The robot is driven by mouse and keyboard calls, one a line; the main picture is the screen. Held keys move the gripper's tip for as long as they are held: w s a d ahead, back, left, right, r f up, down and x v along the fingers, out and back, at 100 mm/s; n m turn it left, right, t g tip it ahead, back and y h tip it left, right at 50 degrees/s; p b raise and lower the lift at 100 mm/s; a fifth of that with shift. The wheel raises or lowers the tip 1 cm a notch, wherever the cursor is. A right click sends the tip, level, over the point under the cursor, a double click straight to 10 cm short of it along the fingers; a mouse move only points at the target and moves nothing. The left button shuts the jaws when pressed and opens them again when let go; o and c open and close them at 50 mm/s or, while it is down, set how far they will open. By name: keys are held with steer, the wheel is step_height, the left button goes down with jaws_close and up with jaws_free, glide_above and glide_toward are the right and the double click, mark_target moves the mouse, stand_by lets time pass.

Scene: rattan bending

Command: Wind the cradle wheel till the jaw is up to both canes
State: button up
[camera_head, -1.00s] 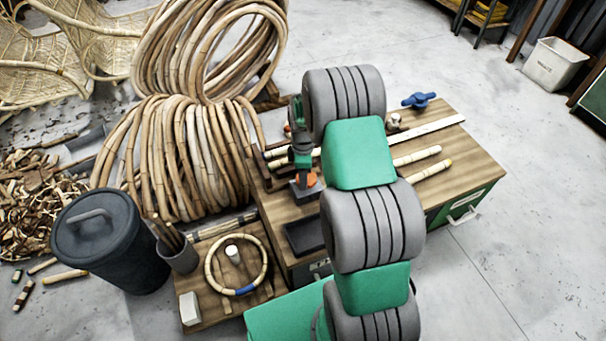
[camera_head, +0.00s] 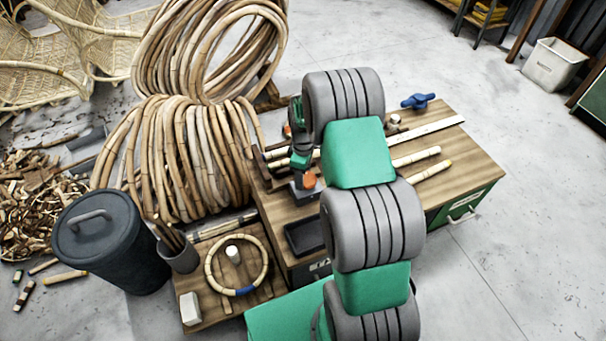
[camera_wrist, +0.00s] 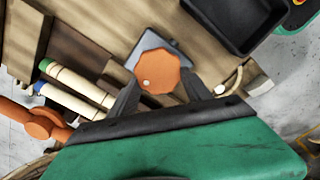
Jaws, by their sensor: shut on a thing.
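The orange cradle wheel (camera_wrist: 158,72) sits on a grey metal block (camera_wrist: 178,48) in the wrist view. My gripper (camera_wrist: 161,86) is shut on the wheel, with one dark finger on each side. The wheel (camera_head: 309,180) also shows at the bench's left part in the head view, just below my gripper. Two pale canes lie side by side at the left of the wrist view, one with a green end (camera_wrist: 60,72) and one with a blue end (camera_wrist: 58,98). I cannot tell the jaw apart, nor whether it touches the canes.
A black tray (camera_wrist: 235,22) lies near the wheel. An orange knob-like part (camera_wrist: 38,122) stands beyond the canes. Cane coils (camera_head: 175,160) stand close at the bench's left.

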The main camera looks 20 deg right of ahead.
mark_target(308, 176)
steer(key=m, duration=0.4)
steer(key=shift+w+d+m, duration=0.15)
steer(key=shift+d+m, duration=0.05)
steer(key=shift+m, duration=0.2)
steer(key=m+p, duration=0.1)
steer(key=m, duration=0.3)
steer(key=shift+d, duration=0.2)
steer(key=m, duration=0.5)
steer(key=shift+d, duration=0.25)
steer(key=m, duration=0.5)
steer(key=shift+d, duration=0.2)
steer(key=o, duration=1.4)
steer(key=shift+c, duration=0.2)
step_height(308, 176, up, 8)
steer(key=shift+f+p, duration=0.1)
steer(key=shift+p, duration=0.8)
